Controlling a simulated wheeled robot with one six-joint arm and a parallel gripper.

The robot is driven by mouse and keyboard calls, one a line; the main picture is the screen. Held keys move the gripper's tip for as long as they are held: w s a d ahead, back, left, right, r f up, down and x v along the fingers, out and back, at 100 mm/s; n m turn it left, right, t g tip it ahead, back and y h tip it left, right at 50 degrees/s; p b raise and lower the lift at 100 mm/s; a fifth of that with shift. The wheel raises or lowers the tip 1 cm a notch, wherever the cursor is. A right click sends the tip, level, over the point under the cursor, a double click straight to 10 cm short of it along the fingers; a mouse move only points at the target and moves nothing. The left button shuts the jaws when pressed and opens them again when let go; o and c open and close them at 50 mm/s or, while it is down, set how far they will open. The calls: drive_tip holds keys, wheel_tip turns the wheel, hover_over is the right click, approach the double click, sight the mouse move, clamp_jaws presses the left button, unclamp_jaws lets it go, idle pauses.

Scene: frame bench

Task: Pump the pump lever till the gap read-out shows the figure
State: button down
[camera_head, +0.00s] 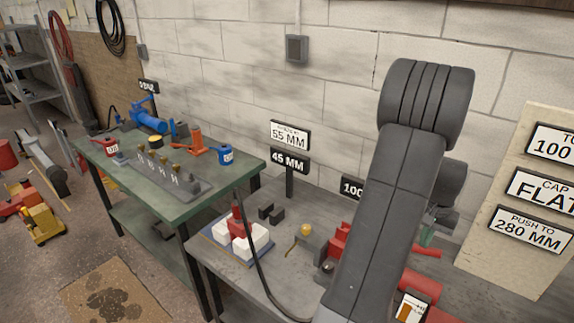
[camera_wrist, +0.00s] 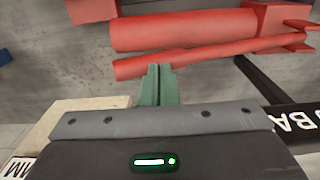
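The sign over the near bench has an upper plate reading 55 MM (camera_head: 290,135) and a lower plate reading 45 MM (camera_head: 289,161). In the wrist view a thin red bar, apparently the pump lever (camera_wrist: 215,56), lies alongside a thicker red cylinder (camera_wrist: 185,30). The lever's end shows beside my arm in the head view (camera_head: 428,251). My gripper's green fingers (camera_wrist: 159,72) look shut together and empty, their tips just short of the lever; contact cannot be told. My arm hides much of the pump. A red piece between white blocks (camera_head: 258,236) stands on a blue-edged plate.
A black hose (camera_head: 262,275) runs from the red piece along the near bench. A yellow-knobbed part (camera_head: 305,231) and black blocks (camera_head: 270,213) lie there. A sign board (camera_head: 490,262) stands at right. A green bench (camera_head: 222,189) with tools is at left.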

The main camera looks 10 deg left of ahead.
wheel_tip(320, 180, down, 6)
drive_tip(key=b, duration=0.3)
drive_tip(key=shift+f+b, duration=0.25)
drive_tip(key=shift+b, duration=0.15)
wheel_tip(320, 180, up, 8)
drive_tip(key=p, duration=0.6)
drive_tip(key=shift+r, duration=0.2)
drive_tip(key=shift+f, duration=0.1)
wheel_tip(320, 180, down, 9)
drive_tip(key=b, duration=0.6)
wheel_tip(320, 180, up, 9)
drive_tip(key=p, duration=0.5)
drive_tip(key=shift+p, duration=0.4)
drive_tip(key=shift+f, duration=0.1)
